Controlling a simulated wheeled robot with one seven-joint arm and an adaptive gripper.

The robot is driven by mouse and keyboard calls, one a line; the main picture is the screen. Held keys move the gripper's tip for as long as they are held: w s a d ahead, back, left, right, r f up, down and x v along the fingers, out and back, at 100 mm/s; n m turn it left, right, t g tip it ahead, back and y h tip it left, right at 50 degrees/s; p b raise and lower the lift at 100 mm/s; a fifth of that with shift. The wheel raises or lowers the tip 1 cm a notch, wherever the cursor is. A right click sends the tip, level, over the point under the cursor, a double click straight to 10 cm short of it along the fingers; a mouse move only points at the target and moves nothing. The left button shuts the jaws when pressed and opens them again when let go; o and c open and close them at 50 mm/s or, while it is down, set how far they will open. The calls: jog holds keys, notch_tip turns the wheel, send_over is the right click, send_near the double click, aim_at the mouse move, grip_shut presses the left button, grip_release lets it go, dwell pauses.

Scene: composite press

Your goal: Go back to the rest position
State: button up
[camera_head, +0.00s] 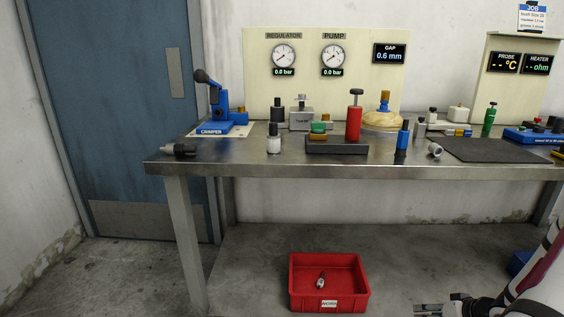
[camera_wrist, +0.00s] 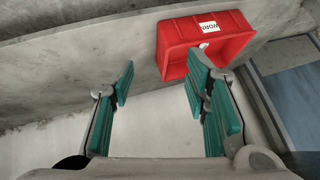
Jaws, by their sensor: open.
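My gripper (camera_head: 432,308) is low at the bottom right of the head view, to the right of the red bin and apart from it. In the wrist view my gripper (camera_wrist: 160,85) has its teal finger pads wide apart, with nothing between them. The red bin (camera_head: 329,302) stands on the lower shelf with a small grey and dark part (camera_head: 321,281) lying in it. The bin also shows in the wrist view (camera_wrist: 180,35), beyond the right finger, with a white label on its wall. Part of my arm is cut off by the head view's edge.
A steel workbench (camera_head: 290,170) spans above the shelf, with a blue crimper (camera_head: 216,110), a red cylinder (camera_head: 354,122), a dark mat (camera_head: 490,150) and several small parts on it. A blue object (camera_head: 520,263) stands at right on the shelf (camera_head: 250,265). The shelf left of the bin is clear.

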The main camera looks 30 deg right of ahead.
jog(key=w+a+r+n+g+h, duration=0.1)
jog(key=w+a+r+g, duration=0.15)
jog(key=r, duration=0.45)
jog(key=w+a+r+g+h, duration=0.1)
jog(key=w+r+h, duration=0.15)
jog(key=r, duration=0.45)
jog(key=w+a+r+n+g+h, duration=0.1)
jog(key=w+r+g, duration=0.15)
jog(key=r, duration=0.45)
jog(key=a+r, duration=1)
jog(key=a, duration=0.3)
jog(key=s+a+r+n+g+y, duration=0.1)
jog(key=s+a+r+n+y, duration=0.15)
jog(key=s+a, duration=0.8)
jog(key=s+a+r+n+g+y, duration=0.1)
jog(key=s+a+r+n+y, duration=0.35)
jog(key=a, duration=1.05)
notch_tip(320, 180, up, 30)
jog(key=s+m+t+h+p, duration=0.1)
jog(key=t+p, duration=0.3)
jog(key=p, duration=2.6)
jog(key=shift+s+d+f+m, duration=0.15)
jog(key=shift+s+d+m, duration=0.05)
jog(key=shift+s+m, duration=0.45)
jog(key=shift+h, duration=0.25)
